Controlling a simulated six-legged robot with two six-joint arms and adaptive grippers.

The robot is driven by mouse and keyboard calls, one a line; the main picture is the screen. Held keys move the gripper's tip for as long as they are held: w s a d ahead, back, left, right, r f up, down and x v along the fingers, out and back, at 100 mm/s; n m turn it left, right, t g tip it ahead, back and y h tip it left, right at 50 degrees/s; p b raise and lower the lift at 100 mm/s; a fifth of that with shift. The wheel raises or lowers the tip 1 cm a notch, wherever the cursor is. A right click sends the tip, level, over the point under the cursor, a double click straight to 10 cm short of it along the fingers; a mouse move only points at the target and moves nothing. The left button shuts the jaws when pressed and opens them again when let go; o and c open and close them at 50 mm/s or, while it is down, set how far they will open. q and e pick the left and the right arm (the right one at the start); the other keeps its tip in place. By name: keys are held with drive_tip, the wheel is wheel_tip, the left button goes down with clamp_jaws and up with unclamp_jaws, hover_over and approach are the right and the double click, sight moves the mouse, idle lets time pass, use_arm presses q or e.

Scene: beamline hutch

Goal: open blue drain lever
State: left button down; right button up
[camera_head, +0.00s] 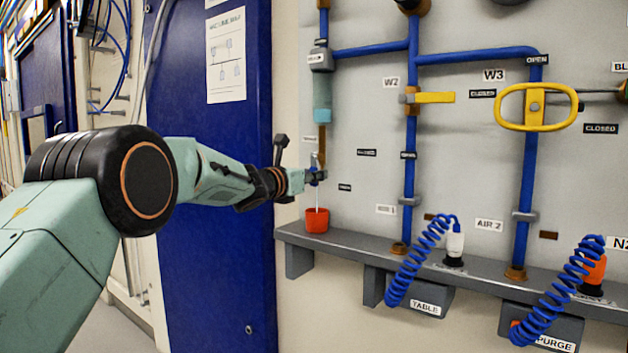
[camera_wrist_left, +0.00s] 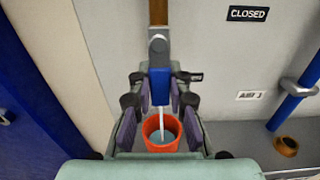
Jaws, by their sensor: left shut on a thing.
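The blue drain lever (camera_wrist_left: 160,88) sits below a grey valve body on a brown pipe in the left wrist view. In the head view the gripper hides most of it. My left gripper (camera_head: 317,176) is shut on the lever, with its fingers on either side of it. A thin pale stream (camera_head: 318,194) runs down from the drain into the red cup (camera_head: 317,220) below. The wrist view shows liquid in the cup (camera_wrist_left: 162,137). My right gripper is in neither view.
A grey ledge (camera_head: 350,247) runs under the panel, with blue coiled hoses (camera_head: 420,258) to the right. The yellow W2 lever (camera_head: 434,98) and yellow oval W3 handle (camera_head: 537,128) are up and right. A blue door (camera_head: 220,150) stands behind my left arm.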

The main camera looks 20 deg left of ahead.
use_arm(q)
drive_tip(key=shift+f, duration=0.2)
drive_tip(key=c, duration=1.4)
unclamp_jaws()
drive_tip(key=shift+o, duration=0.9)
drive_tip(key=shift+r, duration=0.2)
drive_tip(key=v, duration=1.2)
